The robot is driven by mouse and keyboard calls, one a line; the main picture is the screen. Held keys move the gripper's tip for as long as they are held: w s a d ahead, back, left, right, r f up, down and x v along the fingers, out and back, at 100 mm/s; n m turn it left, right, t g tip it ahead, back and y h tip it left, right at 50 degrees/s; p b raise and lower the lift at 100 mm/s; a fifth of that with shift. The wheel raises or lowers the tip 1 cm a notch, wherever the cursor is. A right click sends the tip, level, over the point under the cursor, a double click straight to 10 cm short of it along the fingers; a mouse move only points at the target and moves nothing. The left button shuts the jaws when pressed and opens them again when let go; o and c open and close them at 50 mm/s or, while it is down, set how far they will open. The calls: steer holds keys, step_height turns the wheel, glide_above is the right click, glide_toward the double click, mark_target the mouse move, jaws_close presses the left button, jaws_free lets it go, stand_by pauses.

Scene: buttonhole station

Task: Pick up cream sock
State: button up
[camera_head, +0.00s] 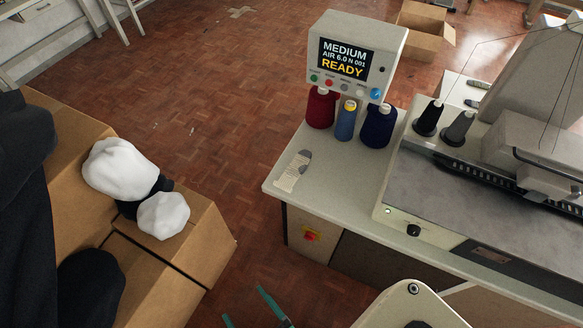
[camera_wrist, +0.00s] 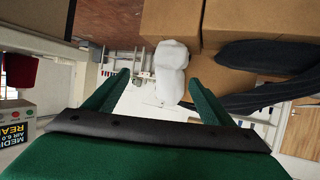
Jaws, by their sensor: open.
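A small cream sock (camera_head: 293,170) with a grey end lies flat near the left corner of the pale table (camera_head: 345,190). My gripper (camera_head: 243,302) shows at the bottom of the head view as two green fingers, apart and empty. It is in front of the table and well short of the sock. In the wrist view my gripper (camera_wrist: 158,78) is also open, with nothing between its fingers. The sock is not visible in the wrist view.
Thread cones (camera_head: 345,120) and a display box (camera_head: 355,60) reading READY stand behind the sock. A sewing machine (camera_head: 470,190) fills the table's right. Cardboard boxes (camera_head: 215,245) with white lumps (camera_head: 120,168) and dark cloth stand left. Floor between is clear.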

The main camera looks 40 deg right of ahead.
steer(key=w+d+f+m+g+h, duration=0.2)
steer(key=w+d+f, duration=0.3)
steer(key=w, duration=0.2)
steer(key=m+g+h, duration=0.7)
steer(key=m+h, duration=0.3)
steer(key=m, duration=0.2)
glide_toward(282, 187)
steer(key=x, duration=0.8)
steer(key=shift+w+d+f, duration=0.15)
steer(key=shift+w+d, duration=0.05)
steer(key=shift+d, duration=0.1)
steer(key=shift+c, duration=0.7)
steer(key=c, duration=1)
